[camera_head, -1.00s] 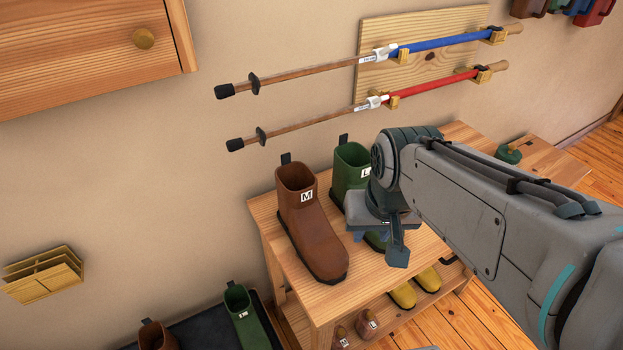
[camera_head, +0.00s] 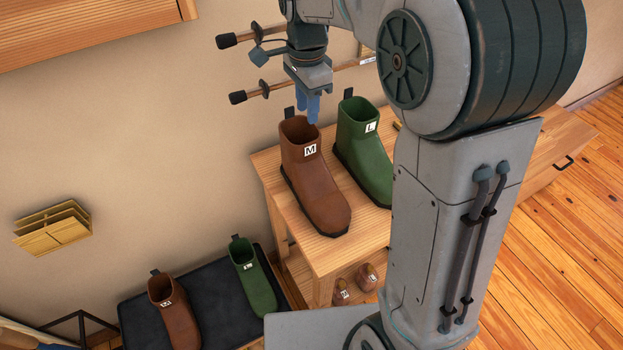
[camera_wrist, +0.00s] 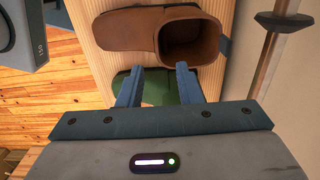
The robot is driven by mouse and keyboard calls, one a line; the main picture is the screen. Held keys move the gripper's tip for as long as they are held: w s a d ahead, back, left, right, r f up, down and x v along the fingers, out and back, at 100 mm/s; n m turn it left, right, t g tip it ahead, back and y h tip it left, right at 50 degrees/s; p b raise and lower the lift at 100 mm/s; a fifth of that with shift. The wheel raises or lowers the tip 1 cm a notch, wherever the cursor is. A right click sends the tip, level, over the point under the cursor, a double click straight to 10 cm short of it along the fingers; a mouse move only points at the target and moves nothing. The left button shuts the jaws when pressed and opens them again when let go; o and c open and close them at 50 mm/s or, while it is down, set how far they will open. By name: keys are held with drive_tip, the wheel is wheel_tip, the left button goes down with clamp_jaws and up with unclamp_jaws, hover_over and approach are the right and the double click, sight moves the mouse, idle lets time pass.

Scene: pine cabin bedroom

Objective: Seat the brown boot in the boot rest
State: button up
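A large brown boot (camera_head: 318,180) labelled M stands upright on the pine bench, toe toward the front. In the wrist view the brown boot (camera_wrist: 130,30) lies just beyond my fingertips, with its open top visible. A second brown boot (camera_head: 178,318) stands on a dark mat at lower left. I cannot make out for certain which thing is the boot rest.
A green boot (camera_head: 366,150) labelled L stands beside the brown one on the bench (camera_head: 345,250). Another green boot (camera_head: 256,278) is on the dark mat (camera_head: 212,300). Small brown boots (camera_head: 368,278) sit on the lower shelf.

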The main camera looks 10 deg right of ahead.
hover_over(309, 143)
wheel_tip(309, 143, down, 5)
drive_tip(key=shift+f+p, duration=0.3)
drive_tip(key=shift+f, duration=2.65)
drive_tip(key=shift+c, duration=0.3)
clamp_jaws()
drive_tip(key=shift+r, duration=0.1)
